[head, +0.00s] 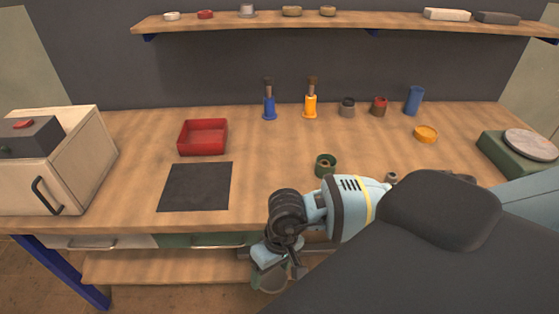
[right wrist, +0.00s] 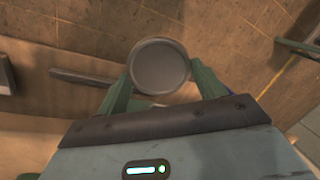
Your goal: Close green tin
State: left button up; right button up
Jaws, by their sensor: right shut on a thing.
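The green tin (head: 325,163) stands upright on the table near its middle, with its top open and something dark and brownish showing inside. My right gripper (head: 275,268) is in front of the table's front edge, nearer to me than the tin and to its left. In the right wrist view (right wrist: 160,78) its two green fingers are shut on a round grey lid (right wrist: 160,66), whose flat face shows. In the head view the held lid is mostly hidden by the gripper. The lid is apart from the tin. My left gripper is in no view.
A black mat (head: 195,187) and a red tray (head: 203,137) lie left of the tin. A blue bottle (head: 269,102), a yellow bottle (head: 311,100) and small jars stand behind it. A yellow lid (head: 425,134) lies right. A wooden box (head: 75,170) stands far left.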

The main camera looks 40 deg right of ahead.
aim_at(320, 171)
jog(key=u, duration=0.65)
jog(key=k+l, duration=0.25)
jog(key=l, duration=0.2)
jog(key=k+l, duration=0.55)
jog(key=l, duration=0.3)
jog(key=k+l, duration=0.3)
jog(key=l, duration=0.15)
jog(key=k+l, duration=0.25)
jog(key=l, duration=0.15)
jog(key=k+l, duration=0.3)
jog(key=l, duration=0.15)
